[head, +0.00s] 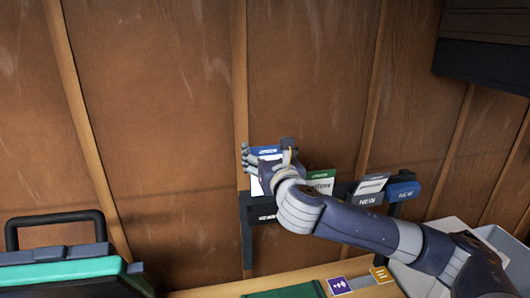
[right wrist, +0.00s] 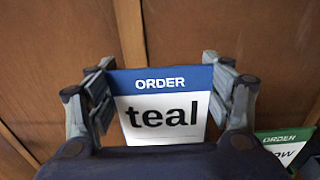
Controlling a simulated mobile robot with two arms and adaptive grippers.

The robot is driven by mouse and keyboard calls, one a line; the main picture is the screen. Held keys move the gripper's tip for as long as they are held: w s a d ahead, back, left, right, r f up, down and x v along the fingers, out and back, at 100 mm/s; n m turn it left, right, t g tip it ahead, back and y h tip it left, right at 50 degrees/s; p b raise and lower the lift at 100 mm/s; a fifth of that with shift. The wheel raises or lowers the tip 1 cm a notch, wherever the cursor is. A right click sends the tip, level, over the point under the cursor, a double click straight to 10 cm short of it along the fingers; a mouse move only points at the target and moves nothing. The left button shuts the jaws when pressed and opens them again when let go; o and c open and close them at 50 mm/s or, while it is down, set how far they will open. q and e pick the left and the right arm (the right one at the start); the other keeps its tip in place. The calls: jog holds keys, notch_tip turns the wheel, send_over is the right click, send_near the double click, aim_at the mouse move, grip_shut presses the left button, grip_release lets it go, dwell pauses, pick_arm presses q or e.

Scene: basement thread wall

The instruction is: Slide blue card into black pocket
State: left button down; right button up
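The blue card (head: 265,151) has a blue top band and a white face; in the right wrist view the card (right wrist: 160,112) reads "ORDER teal". My right gripper (head: 267,156) has a finger at each side edge of the card, and the fingers appear to press on it; they also flank it in the right wrist view (right wrist: 165,85). The black pocket (head: 264,214) is on the wall rail just below the card. The card's lower edge is near the pocket mouth; I cannot tell whether it is inside. My left gripper is not in view.
A green-topped card (head: 321,181) stands to the right, partly behind my right arm. Further right are a grey card (head: 370,185) and a blue holder (head: 403,190). A teal and black case (head: 60,271) is at lower left. A grey bin (head: 505,245) is at lower right.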

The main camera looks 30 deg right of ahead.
jog(key=o, duration=0.5)
jog(key=shift+s, duration=0.1)
jog(key=v, duration=1.1)
jog(key=shift+s, duration=0.35)
jog(key=shift+a, duration=0.1)
